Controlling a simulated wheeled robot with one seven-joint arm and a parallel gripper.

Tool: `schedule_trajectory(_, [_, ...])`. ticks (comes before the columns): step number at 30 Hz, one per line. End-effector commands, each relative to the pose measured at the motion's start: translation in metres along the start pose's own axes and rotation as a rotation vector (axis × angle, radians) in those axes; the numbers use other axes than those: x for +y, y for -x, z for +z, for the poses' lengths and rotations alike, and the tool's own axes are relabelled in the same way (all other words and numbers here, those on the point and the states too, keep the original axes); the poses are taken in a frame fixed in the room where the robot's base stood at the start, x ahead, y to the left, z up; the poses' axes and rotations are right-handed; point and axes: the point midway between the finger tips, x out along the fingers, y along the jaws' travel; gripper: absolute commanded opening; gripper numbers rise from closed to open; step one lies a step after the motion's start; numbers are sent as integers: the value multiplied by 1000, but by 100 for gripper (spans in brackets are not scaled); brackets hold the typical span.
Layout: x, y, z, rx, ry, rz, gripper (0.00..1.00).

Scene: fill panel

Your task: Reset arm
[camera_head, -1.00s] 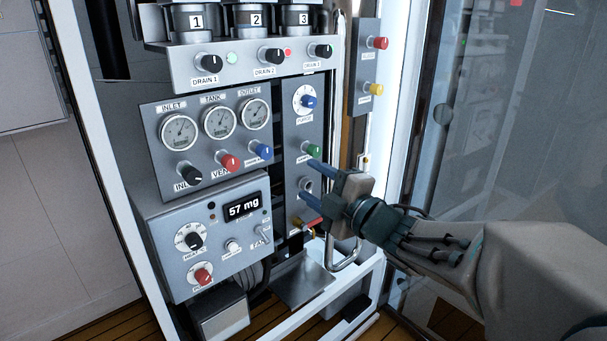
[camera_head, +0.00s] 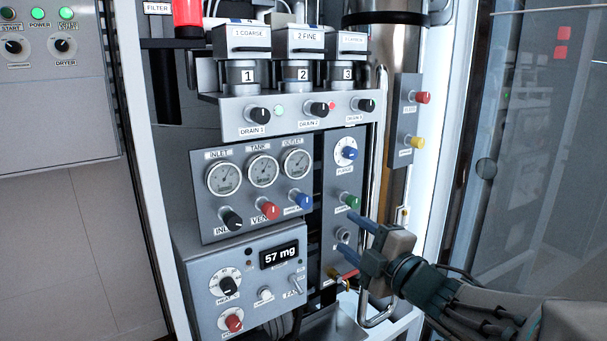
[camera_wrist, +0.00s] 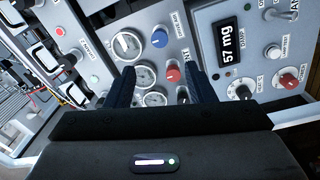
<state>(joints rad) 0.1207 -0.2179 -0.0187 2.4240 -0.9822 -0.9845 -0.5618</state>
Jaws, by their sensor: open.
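My gripper (camera_head: 352,248) is in front of the right part of the fill panel, with its two blue fingers apart and nothing between them. In the wrist view my gripper (camera_wrist: 160,88) also shows open, its dark fingers pointing at the gauge panel (camera_wrist: 195,75). In the head view one finger is close to the green knob (camera_head: 350,201) and the other is near a red-handled part (camera_head: 349,274). I cannot tell whether either finger touches the panel. My arm reaches in from the lower right.
The gauge panel (camera_head: 225,213) and the 57 mg display (camera_head: 279,255) are left of my gripper. Numbered filters stand above the drain knobs (camera_head: 260,115). A vertical metal pipe (camera_head: 380,130) and a glass door (camera_head: 530,160) are on the right.

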Motion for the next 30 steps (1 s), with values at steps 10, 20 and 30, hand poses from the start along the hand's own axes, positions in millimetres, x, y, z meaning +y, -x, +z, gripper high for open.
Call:
schedule_trajectory(10, [1, 0, 0, -2, -1, 0, 49])
schedule_trajectory(20, [50, 14, 32, -334, -213, -33, 49])
schedule_trajectory(30, [75, 80, 54, -871, -694, -102, 49])
